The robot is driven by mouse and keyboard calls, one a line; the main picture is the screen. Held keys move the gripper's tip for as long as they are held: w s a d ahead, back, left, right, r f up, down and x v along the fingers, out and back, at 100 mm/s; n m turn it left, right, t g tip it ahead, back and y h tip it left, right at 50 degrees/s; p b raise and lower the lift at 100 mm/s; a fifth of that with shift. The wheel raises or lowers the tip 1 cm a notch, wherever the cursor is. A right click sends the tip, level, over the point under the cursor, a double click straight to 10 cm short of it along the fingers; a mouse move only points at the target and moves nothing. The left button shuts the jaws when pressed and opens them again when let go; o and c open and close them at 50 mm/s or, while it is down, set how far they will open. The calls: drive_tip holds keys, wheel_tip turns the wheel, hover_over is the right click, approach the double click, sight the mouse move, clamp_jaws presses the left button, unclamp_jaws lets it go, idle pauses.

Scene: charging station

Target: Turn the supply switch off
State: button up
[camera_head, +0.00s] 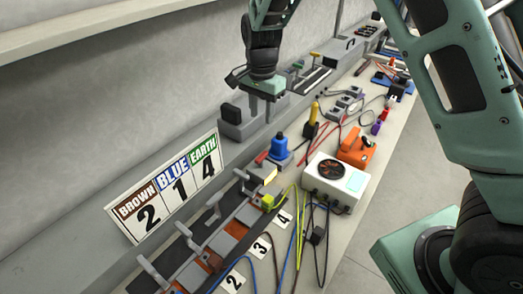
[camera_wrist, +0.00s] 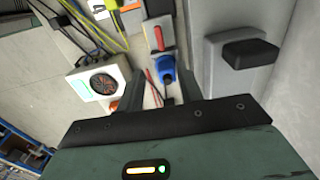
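Which part is the supply switch is not labelled. A small lever with a red handle (camera_head: 262,157) stands at the far end of the row of grey levers; its red handle also shows in the wrist view (camera_wrist: 158,38). A grey box with a black block (camera_head: 231,112) stands by the wall, and its black block (camera_wrist: 250,53) is at the right of the wrist view. My gripper (camera_head: 265,88) is above the bench near this box, apart from the red handle. Its fingers (camera_wrist: 160,88) look spread with nothing held; the head view partly hides them.
A blue connector (camera_head: 278,147) stands next to the red handle. A white meter box (camera_head: 336,182), an orange device (camera_head: 357,148) and loose cables lie to the right. A number sign (camera_head: 168,188) leans at the wall.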

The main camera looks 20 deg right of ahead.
sight(262, 155)
wheel_tip(262, 155, down, 15)
drive_tip(key=p, duration=0.2)
drive_tip(key=shift+p, duration=0.4)
clamp_jaws()
